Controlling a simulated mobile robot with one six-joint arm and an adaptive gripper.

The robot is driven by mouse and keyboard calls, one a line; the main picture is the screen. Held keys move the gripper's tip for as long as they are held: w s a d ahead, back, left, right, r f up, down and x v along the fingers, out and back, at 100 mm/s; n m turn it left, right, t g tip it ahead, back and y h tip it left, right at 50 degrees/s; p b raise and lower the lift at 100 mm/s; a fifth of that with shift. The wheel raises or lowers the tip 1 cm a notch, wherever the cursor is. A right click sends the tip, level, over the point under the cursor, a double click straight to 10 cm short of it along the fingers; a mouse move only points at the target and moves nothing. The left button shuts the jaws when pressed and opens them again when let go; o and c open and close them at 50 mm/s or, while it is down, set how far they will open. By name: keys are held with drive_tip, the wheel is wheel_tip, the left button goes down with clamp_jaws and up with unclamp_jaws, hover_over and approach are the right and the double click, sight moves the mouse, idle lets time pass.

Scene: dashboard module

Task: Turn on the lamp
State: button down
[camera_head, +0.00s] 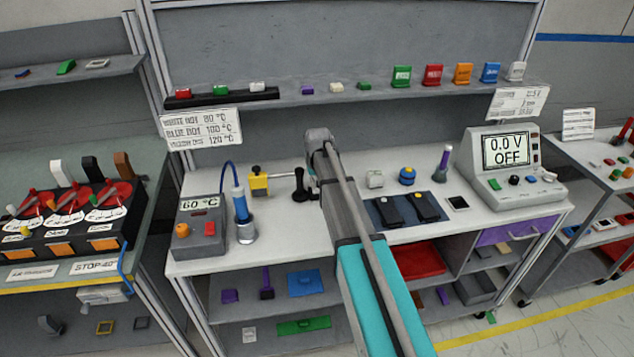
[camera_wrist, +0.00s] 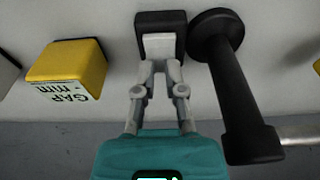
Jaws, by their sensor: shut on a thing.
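In the wrist view, a small black block with a white front part (camera_wrist: 160,47) stands straight ahead of my gripper (camera_wrist: 160,72). The fingertips are close together at the lower edge of the white part and appear shut on it. Right beside it is a black piece with a round head and thick stem (camera_wrist: 232,85); it also shows upright on the bench in the head view (camera_head: 300,186). I cannot tell whether it is the lamp, and no lit lamp shows. In the head view my arm hides the gripper and the black-and-white block.
A heater box (camera_head: 200,238) and blue-handled tool (camera_head: 241,205) stand farther left. A meter reading 0.0 V OFF (camera_head: 510,170) is at right.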

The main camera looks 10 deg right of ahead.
drive_tip(key=shift+s+a+f, duration=0.1)
drive_tip(key=shift+s+a, duration=0.1)
drive_tip(key=shift+s, duration=0.7)
drive_tip(key=shift+d, duration=0.1)
drive_tip(key=shift+w, duration=0.2)
drive_tip(key=shift+r+p, duration=0.45)
drive_tip(key=shift+p, duration=0.05)
wheel_tip(320, 180, up, 13)
drive_tip(key=s+p, duration=0.2)
drive_tip(key=p, duration=1.1)
drive_tip(key=shift+s, duration=0.4)
